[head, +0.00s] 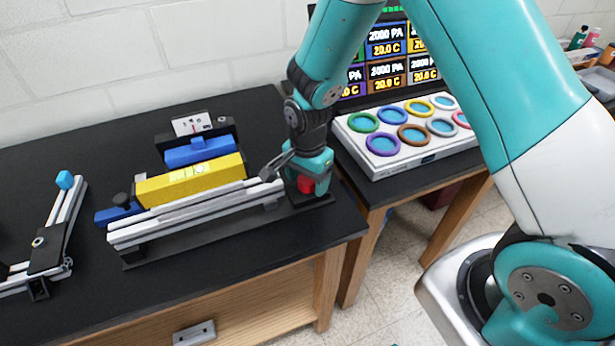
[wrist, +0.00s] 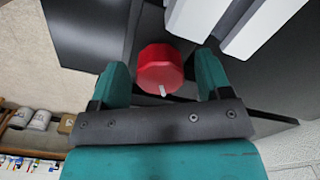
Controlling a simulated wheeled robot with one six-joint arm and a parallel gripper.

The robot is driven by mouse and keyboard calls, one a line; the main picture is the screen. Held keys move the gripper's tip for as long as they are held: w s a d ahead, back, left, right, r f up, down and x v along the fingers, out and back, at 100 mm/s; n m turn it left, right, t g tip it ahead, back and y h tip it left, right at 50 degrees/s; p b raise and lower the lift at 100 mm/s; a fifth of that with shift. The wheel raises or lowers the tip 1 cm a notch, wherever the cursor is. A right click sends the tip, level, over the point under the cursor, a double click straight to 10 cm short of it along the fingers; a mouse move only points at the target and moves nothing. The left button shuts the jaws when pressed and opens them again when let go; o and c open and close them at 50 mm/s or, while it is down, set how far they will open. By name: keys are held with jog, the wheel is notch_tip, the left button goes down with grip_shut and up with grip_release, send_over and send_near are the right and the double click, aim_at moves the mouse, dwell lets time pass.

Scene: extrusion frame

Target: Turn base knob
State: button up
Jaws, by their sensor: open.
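The base knob is a red faceted knob (wrist: 160,68) at the right end of the extrusion frame. In the wrist view it lies between the two teal fingers of my gripper (wrist: 160,82), with a gap on each side. A small pale pointer sticks out of the knob's near edge. In the head view the red knob (head: 306,184) is partly covered by my gripper (head: 295,172), which is open around it. The extrusion frame (head: 190,215) has pale grey rails with a yellow block (head: 190,182) and a blue block behind them.
A second small frame with a blue knob (head: 65,180) lies at the left of the black table (head: 60,125). A white panel with coloured rings (head: 375,165) and a screen (head: 390,60) stand at the right. The front table edge runs close to the frame.

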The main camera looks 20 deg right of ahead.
jog(key=c, duration=0.9)
